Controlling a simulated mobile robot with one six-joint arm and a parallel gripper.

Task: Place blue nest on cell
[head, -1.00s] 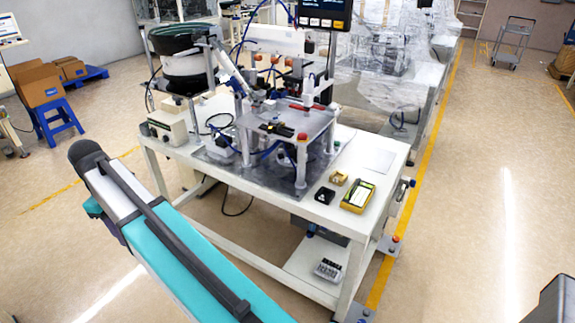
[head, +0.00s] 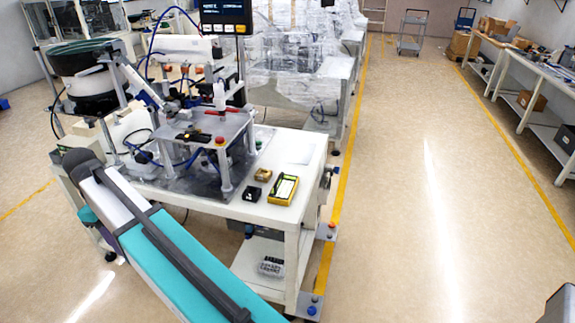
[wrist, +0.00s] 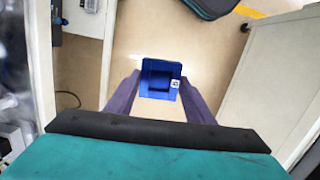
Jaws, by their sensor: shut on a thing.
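The blue nest (wrist: 160,66) shows in the wrist view as a square blue block with a recess and a small white label on its right side. My gripper (wrist: 160,90) is shut on it, one finger on each side, held above the floor. In the head view my arm reaches toward the left front of the white workbench, and its end and the nest are hidden. The cell (head: 210,128) is the raised grey plate on posts on the workbench (head: 297,180), with a red button and small black and yellow parts on it.
A yellow device (head: 283,190) and a small black part (head: 251,193) lie on the bench's front right. A bowl feeder (head: 85,60) stands at the back left and a screen (head: 226,14) overhead. Shelving tables (head: 540,75) line the right wall. The floor aisle right of the bench is clear.

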